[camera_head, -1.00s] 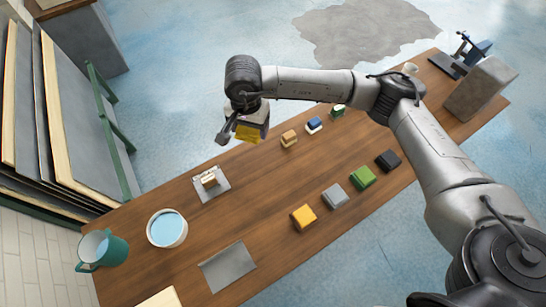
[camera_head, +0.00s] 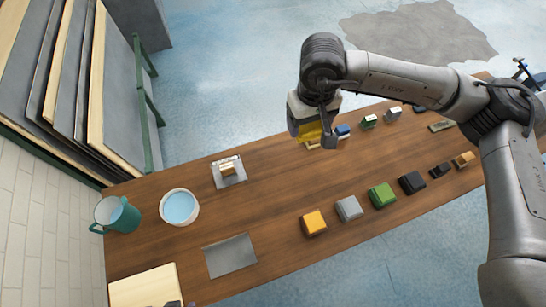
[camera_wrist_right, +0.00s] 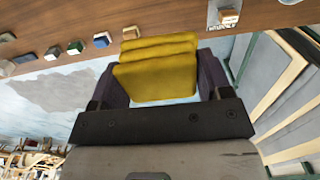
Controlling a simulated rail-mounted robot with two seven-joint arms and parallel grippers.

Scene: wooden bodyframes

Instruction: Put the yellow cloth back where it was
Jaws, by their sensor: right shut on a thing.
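The yellow cloth (camera_head: 309,131) is a folded, thick pad. In the right wrist view the cloth (camera_wrist_right: 155,72) shows several stacked folds between two dark fingers. My right gripper (camera_head: 318,128) is shut on it and holds it above the table's far edge. In the head view it partly hides a tan block (camera_head: 312,145) of the far row. My left gripper is not in view.
The wooden table (camera_head: 270,190) bears a near row with a yellow block (camera_head: 313,222), grey block (camera_head: 349,208) and green block (camera_head: 382,195). A water bowl (camera_head: 180,207), teal mug (camera_head: 116,214) and grey sheet (camera_head: 230,256) lie left. The table's middle is clear.

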